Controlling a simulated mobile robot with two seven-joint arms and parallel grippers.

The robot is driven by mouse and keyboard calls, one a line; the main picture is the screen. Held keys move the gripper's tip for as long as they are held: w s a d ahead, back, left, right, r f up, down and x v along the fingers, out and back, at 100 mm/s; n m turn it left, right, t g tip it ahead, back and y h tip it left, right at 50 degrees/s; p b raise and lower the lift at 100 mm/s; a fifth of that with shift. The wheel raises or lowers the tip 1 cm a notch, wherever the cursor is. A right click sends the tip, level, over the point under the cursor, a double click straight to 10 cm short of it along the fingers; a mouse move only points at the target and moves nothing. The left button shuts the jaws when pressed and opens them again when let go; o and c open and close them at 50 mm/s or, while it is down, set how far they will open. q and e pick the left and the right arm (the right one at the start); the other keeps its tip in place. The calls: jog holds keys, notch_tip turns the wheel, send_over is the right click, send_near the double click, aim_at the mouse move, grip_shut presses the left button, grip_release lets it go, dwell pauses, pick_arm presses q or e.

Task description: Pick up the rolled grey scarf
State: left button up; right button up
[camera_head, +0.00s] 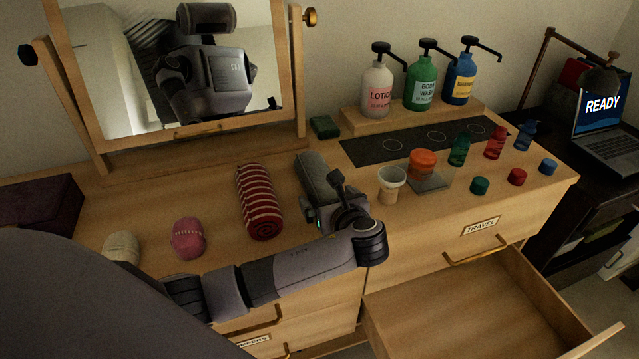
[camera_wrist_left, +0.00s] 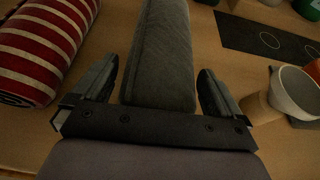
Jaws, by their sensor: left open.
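The rolled grey scarf (camera_head: 313,172) lies on the wooden dresser top, its long axis running away from me. Its near end is hidden by my left gripper (camera_head: 332,205) in the head view. In the left wrist view the scarf (camera_wrist_left: 163,50) stands between the two fingers of my left gripper (camera_wrist_left: 158,88). My right gripper is not in view.
A red-and-white striped roll (camera_head: 259,202) lies left of the scarf. A dark green folded item (camera_head: 324,127) lies behind. A mirror (camera_head: 180,70) stands at the back. An open drawer (camera_head: 480,310) juts out at front right.

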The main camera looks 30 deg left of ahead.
pick_arm(q)
jog(key=shift+w+a+f, duration=0.25)
jog(key=shift+w+a, duration=0.1)
jog(key=shift+a, duration=0.05)
jog(key=c, duration=0.9)
jog(key=shift+r, duration=0.1)
